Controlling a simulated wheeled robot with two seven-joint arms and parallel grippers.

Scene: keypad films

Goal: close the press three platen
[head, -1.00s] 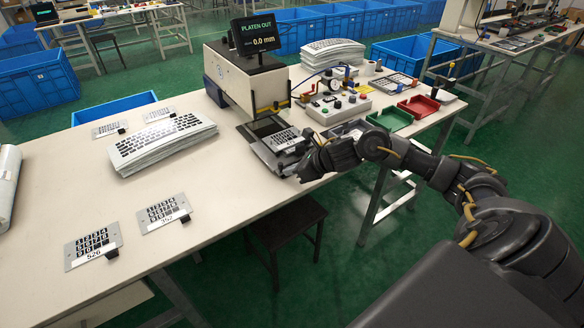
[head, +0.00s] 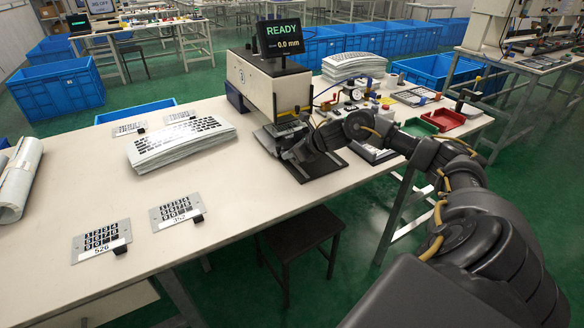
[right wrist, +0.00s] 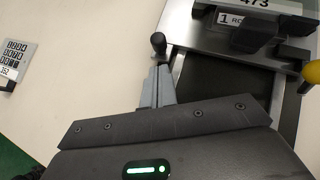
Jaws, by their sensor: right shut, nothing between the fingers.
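The press (head: 262,85) is a white box-shaped machine on the table, and its display (head: 280,37) reads READY with 0.0 mm. Its platen (head: 272,134) sits mostly under the press head, with dark guide rails (head: 328,168) bare in front of it. The right wrist view shows the platen's metal edge (right wrist: 210,40), a plate labelled 473 (right wrist: 262,4) and a dark knob (right wrist: 158,42). My right gripper (head: 284,156) is shut and empty at the platen's front; its fingers (right wrist: 158,78) are right by the knob. Whether they touch it I cannot tell. My left gripper is out of view.
Keypad film stacks (head: 180,140) lie left of the press. Plates 526 (head: 102,240) and 352 (head: 177,212) lie near the front edge. A control box (head: 358,117), a green tray (head: 417,128) and a red tray (head: 443,119) stand to the right.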

